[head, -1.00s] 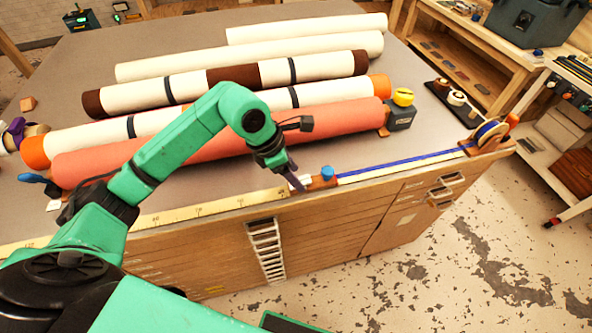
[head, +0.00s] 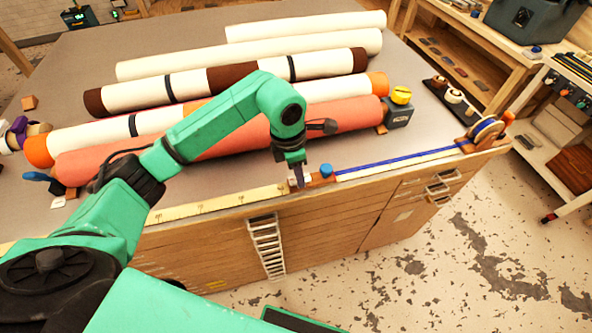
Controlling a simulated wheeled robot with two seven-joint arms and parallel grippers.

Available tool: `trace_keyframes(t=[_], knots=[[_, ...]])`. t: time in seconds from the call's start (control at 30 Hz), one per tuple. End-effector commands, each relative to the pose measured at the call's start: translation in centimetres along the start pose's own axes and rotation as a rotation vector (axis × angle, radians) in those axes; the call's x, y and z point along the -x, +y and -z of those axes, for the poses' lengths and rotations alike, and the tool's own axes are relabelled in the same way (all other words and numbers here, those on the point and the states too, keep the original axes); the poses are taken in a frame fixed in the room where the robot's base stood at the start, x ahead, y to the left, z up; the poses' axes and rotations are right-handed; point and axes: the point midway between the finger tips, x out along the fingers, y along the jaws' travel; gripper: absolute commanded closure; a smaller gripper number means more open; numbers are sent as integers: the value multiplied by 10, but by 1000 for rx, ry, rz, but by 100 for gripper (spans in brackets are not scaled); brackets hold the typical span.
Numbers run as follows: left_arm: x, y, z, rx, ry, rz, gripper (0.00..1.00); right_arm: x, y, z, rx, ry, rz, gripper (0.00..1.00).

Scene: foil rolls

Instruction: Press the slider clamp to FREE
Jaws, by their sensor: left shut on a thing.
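The slider clamp (head: 318,180) is a small brown block with a blue knob (head: 326,170) on top. It sits on the yellow measuring rule (head: 215,202) along the table's front edge, at the left end of the blue strip (head: 400,160). My left gripper (head: 298,181) points down at the clamp's left end, beside a small white piece. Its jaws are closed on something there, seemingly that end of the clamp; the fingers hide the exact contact. The blue knob stands uncovered to the right of the fingers. My right gripper is out of view.
Several long rolls lie behind the rule; the coral roll (head: 340,122) is nearest. A grey block with a yellow top (head: 399,103) stands at the rolls' right end. A tape reel (head: 486,129) stands at the table's right corner. The table front drops to drawers.

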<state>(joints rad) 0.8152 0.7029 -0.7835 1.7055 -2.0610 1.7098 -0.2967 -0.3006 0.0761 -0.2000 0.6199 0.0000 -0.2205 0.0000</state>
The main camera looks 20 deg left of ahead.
Motion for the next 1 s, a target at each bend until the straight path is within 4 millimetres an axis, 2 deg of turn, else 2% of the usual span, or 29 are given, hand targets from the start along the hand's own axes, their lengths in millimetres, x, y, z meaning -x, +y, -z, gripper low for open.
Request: trace_keyframes(t=[0.2, 0.53, 0.57, 0.6, 0.63, 1.0], knots=[[0, 1, -7, -1, 165, -4, 100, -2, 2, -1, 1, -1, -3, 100], [1, 1, -6, 1, 184, -4, 100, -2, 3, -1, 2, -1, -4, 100], [1, 1, -6, 1, 184, -4, 56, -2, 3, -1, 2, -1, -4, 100], [1, 1, -6, 1, 184, -4, 41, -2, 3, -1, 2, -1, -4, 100], [1, 1, -6, 1, 184, -4, 38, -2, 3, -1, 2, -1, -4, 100], [4, 1, -7, 0, 183, -4, 38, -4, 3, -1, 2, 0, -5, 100]])
